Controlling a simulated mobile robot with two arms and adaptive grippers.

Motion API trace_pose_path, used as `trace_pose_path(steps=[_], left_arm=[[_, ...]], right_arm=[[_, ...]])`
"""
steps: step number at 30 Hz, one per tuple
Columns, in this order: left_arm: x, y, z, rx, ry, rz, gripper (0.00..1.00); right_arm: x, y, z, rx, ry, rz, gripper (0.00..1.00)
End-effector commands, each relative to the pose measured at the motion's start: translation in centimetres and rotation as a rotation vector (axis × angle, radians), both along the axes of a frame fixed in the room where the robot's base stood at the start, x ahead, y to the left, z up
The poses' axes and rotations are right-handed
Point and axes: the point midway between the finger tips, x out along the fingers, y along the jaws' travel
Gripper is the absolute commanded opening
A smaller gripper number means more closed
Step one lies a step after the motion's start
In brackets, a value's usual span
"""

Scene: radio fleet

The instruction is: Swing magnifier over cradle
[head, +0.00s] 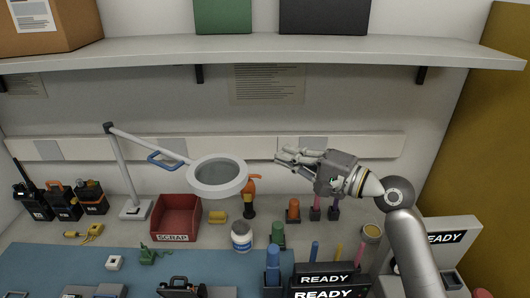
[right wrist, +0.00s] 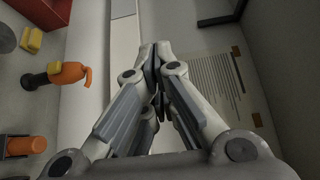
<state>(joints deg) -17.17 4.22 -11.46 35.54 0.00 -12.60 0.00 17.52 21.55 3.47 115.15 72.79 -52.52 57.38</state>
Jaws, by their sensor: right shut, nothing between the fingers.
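The magnifier (head: 217,175) is a round lens in a white ring on a jointed white arm, whose post stands on a base (head: 135,209) at the back left. A blue handle (head: 166,159) sits along its arm. The ring hangs in the air over the back of the bench, right of the red scrap bin. My right gripper (head: 279,159) is shut and empty, to the right of the ring and apart from it. Its closed fingers also show in the right wrist view (right wrist: 155,50). I cannot tell which item is the cradle. My left gripper is not in view.
A red bin marked SCRAP (head: 176,217) stands below the magnifier arm. A white jar (head: 241,236), an orange-topped bottle (head: 250,198) and several upright tools crowd the bench. Radios (head: 62,202) stand at left. A shelf (head: 250,50) runs above. The blue mat (head: 60,262) has some free room.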

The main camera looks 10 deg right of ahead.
Motion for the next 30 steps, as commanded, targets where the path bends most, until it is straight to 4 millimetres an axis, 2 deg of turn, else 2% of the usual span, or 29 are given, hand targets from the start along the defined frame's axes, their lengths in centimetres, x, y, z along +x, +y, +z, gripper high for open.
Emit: trace_pose_path(steps=[5, 17, 24, 30], left_arm=[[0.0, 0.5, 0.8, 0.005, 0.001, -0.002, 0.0], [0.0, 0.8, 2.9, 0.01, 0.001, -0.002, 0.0], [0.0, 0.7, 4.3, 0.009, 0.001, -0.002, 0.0], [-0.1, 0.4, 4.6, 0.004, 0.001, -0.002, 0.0]], right_arm=[[1.4, 1.4, 0.4, 0.009, 0.001, 0.004, 0.0], [7.2, 7.0, 0.4, 0.006, 0.001, 0.004, 0.0], [4.5, 8.2, 0.2, 0.001, 0.001, 0.002, 0.0], [3.7, 8.6, 0.1, 0.001, 0.001, 0.001, 0.0]])
